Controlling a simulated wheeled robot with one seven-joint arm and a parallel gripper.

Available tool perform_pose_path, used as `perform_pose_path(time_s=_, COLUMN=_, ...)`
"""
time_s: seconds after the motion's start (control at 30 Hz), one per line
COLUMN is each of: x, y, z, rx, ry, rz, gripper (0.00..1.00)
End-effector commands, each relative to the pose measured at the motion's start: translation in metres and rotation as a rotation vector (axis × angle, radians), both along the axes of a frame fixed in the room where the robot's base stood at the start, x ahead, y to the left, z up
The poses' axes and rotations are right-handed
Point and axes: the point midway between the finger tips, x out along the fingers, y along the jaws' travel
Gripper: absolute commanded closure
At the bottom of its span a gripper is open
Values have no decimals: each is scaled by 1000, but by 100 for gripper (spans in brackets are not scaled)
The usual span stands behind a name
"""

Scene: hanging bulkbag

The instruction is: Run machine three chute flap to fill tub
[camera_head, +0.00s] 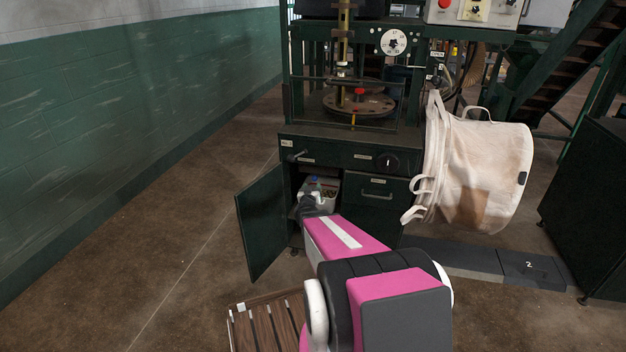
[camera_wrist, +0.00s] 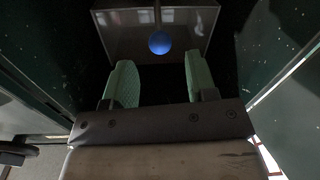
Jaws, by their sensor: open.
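A dark green machine (camera_head: 330,145) stands ahead with its lower left cabinet door (camera_head: 262,222) swung open. My gripper (camera_head: 307,203) reaches into this opening. In the wrist view, my gripper (camera_wrist: 158,66) is open, with two green-padded fingers apart and nothing between them. A round blue knob (camera_wrist: 159,42) is just beyond the fingertips, roughly centred, in front of a grey box-like part (camera_wrist: 190,20). I cannot tell whether that part is the chute flap.
A large whitish bulk bag (camera_head: 478,170) hangs at the machine's right. A dark floor block marked 2 (camera_head: 530,267) lies below it. A slatted wooden platform (camera_head: 265,322) is at the front. Open floor (camera_head: 150,260) runs along the green and white wall (camera_head: 130,110) on the left.

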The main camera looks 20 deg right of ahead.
Motion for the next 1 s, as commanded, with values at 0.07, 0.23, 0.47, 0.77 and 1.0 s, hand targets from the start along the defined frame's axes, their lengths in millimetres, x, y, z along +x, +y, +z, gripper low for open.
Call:
perform_pose_path(time_s=0.07, x=14, y=-7, z=-1, rx=0, ry=-1, rz=0, gripper=48)
perform_pose_path(time_s=0.23, x=40, y=-22, z=-2, rx=2, ry=0, rz=0, gripper=48)
perform_pose_path(time_s=0.47, x=70, y=-39, z=-1, rx=2, ry=0, rz=1, gripper=48)
perform_pose_path(time_s=0.77, x=76, y=-43, z=0, rx=3, ry=1, rz=2, gripper=48)
perform_pose_path(time_s=1.0, x=76, y=-43, z=0, rx=3, ry=1, rz=2, gripper=100)
